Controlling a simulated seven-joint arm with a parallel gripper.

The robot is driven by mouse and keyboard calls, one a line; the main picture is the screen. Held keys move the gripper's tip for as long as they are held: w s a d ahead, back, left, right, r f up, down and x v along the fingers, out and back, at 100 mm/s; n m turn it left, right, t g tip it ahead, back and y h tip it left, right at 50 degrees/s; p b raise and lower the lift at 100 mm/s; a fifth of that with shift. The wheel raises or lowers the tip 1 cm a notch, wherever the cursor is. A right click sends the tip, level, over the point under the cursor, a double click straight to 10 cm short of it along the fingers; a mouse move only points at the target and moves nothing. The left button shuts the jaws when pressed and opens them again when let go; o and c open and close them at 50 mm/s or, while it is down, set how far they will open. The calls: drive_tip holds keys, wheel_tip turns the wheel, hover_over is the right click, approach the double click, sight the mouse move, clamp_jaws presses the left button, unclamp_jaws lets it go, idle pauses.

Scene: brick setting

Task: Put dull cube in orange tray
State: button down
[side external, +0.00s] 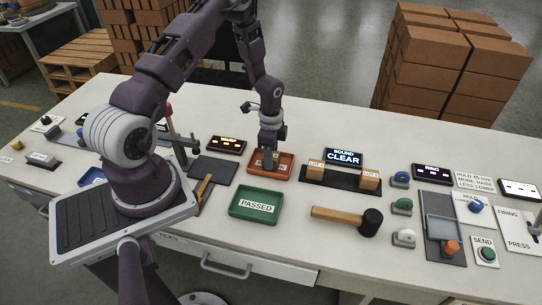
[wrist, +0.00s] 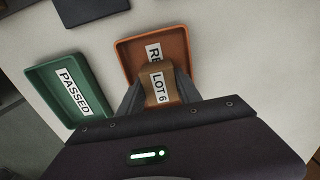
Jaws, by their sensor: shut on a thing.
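A tan block labelled LOT 6 (wrist: 160,84) is between the fingers of my gripper (wrist: 160,92), which is shut on it. The orange tray (wrist: 177,45) lies directly beneath the block in the wrist view, its label partly covered by the block. In the side view my gripper (side external: 269,156) points down into the orange tray (side external: 270,175). The held block is mostly hidden there, and I cannot tell whether it touches the tray floor. Two similar tan blocks, a left one (side external: 315,169) and a right one (side external: 370,180), stand on a dark stand (side external: 341,179).
A green tray labelled PASSED (side external: 255,203) lies in front of the orange tray. A dark pad (side external: 212,169) is to its left, and a lit sign reading SOUND CLEAR (side external: 343,157) is to its right. A mallet (side external: 345,217) and several buttons occupy the right side.

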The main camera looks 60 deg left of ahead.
drive_tip(key=c, duration=1.1)
unclamp_jaws()
drive_tip(key=shift+f, duration=0.1)
drive_tip(key=s+d+r+n+t+y, duration=0.15)
drive_tip(key=d+r, duration=0.25)
drive_tip(key=r, duration=1)
drive_tip(key=s+d+r+n, duration=0.2)
drive_tip(key=d+r, duration=0.1)
drive_tip(key=r, duration=1.1)
drive_tip(key=s+d+r+n+t, duration=0.2)
drive_tip(key=s+d+r, duration=0.2)
drive_tip(key=s, duration=0.4)
drive_tip(key=s+d+r+n+t+h, duration=0.1)
drive_tip(key=s+d+r+n+t, duration=0.1)
drive_tip(key=s+d+r, duration=0.3)
drive_tip(key=s+d+n, duration=0.1)
drive_tip(key=s, duration=0.2)
drive_tip(key=shift+s+d+r, duration=0.2)
drive_tip(key=shift+s+d, duration=0.05)
drive_tip(key=shift+d, duration=0.15)
drive_tip(key=shift+n+h, duration=0.25)
